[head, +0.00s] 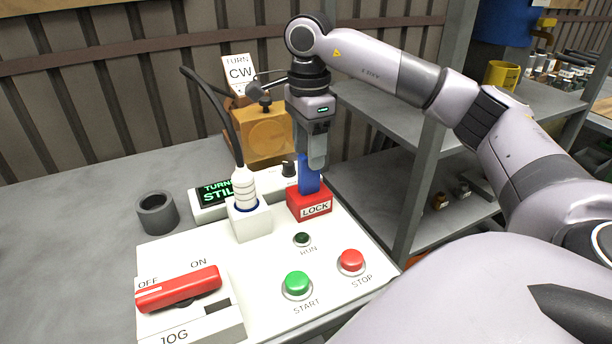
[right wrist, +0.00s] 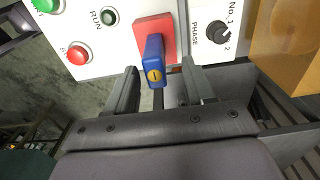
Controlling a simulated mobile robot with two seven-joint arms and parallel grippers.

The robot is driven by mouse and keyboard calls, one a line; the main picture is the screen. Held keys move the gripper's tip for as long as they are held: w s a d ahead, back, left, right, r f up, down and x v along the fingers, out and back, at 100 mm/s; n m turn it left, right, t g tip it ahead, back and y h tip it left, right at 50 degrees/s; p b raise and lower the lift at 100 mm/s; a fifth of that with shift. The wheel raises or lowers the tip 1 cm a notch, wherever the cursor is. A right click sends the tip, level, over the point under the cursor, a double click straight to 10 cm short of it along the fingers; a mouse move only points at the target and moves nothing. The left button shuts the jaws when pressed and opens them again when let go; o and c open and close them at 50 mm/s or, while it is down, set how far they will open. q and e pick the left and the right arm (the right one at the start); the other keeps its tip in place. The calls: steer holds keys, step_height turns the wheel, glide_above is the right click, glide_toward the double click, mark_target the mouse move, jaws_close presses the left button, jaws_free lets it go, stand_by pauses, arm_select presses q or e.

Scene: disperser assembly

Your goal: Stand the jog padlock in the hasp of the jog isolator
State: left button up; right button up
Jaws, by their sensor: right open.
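The jog padlock (head: 308,177) is blue and stands upright in a red block marked LOCK (head: 314,205). In the right wrist view the padlock (right wrist: 154,62) shows a yellow round keyhole face. My right gripper (head: 314,158) is directly above the block, pointing down. Its open fingers (right wrist: 160,90) lie to either side of the padlock's line, with no clear contact. The jog isolator (head: 190,325) is at the front left, with a red handle (head: 180,288) whose white-marked end lies by OFF. A dark slot (head: 217,306) shows beside the handle. My left gripper is out of view.
A white plug with a black cable (head: 243,188) stands just left of the red block. Behind are a green-lit display (head: 215,191) and an orange housing (head: 262,137). START (head: 297,284) and STOP (head: 351,261) buttons sit in front. A grey ring (head: 157,212) stands on the table.

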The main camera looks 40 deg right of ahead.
steer(key=f, duration=0.4)
steer(key=shift+s+a+f, duration=0.15)
steer(key=shift+s+f, duration=0.1)
steer(key=shift+f, duration=0.05)
steer(key=shift+c, duration=0.3)
jaws_close()
steer(key=shift+r, duration=0.15)
step_height(320, 180, up, 9)
steer(key=shift+w+f+p, duration=0.1)
steer(key=shift+f+p, duration=0.1)
steer(key=shift+p, duration=0.15)
step_height(320, 180, up, 10)
steer(key=p, duration=0.5)
glide_above(309, 192)
steer(key=shift+w+d+r, duration=0.3)
steer(key=shift+w+r, duration=0.1)
steer(key=shift+r, duration=0.15)
